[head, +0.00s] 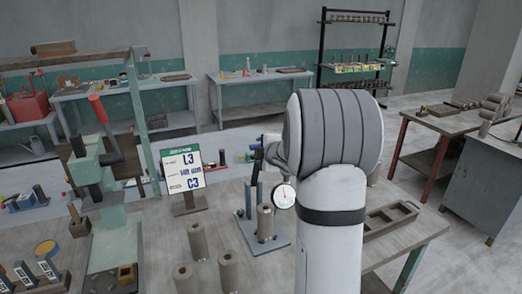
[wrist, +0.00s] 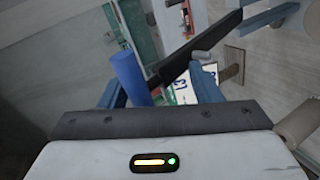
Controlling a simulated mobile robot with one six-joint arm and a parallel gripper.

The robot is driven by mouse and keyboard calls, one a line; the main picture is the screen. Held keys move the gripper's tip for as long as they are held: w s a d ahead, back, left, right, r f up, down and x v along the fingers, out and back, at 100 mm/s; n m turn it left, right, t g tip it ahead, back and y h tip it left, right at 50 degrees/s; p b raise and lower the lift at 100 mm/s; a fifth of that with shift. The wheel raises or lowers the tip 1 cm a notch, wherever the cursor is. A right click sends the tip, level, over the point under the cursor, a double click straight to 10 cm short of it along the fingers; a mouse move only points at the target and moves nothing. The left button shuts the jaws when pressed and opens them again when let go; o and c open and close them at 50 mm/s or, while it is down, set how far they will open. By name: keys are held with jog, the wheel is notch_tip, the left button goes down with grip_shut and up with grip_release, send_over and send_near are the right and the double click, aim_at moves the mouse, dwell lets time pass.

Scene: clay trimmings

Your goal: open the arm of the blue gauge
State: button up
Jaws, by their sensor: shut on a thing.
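The blue gauge (head: 254,205) stands on the bench, left of my arm in the head view. It has a blue upright, a blue base plate (head: 275,246) and a white round dial (head: 284,195). A clay cylinder (head: 265,222) stands upright on the plate. In the wrist view, a blue round handle (wrist: 130,75) and a dark flat bar (wrist: 200,47) lie between the fingers of my gripper (wrist: 158,90). My gripper is shut on what looks like the gauge's arm. The exact contact is hard to see. My arm hides part of the gauge in the head view.
Several clay cylinders (head: 198,241) stand in front of the gauge. A sign (head: 182,171) stands to its left. A green press with a red handle (head: 98,108) is at far left. A compartmented tray (head: 390,217) lies right of my arm.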

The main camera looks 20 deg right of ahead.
jog(key=v, duration=0.7)
jog(key=shift+r, duration=0.3)
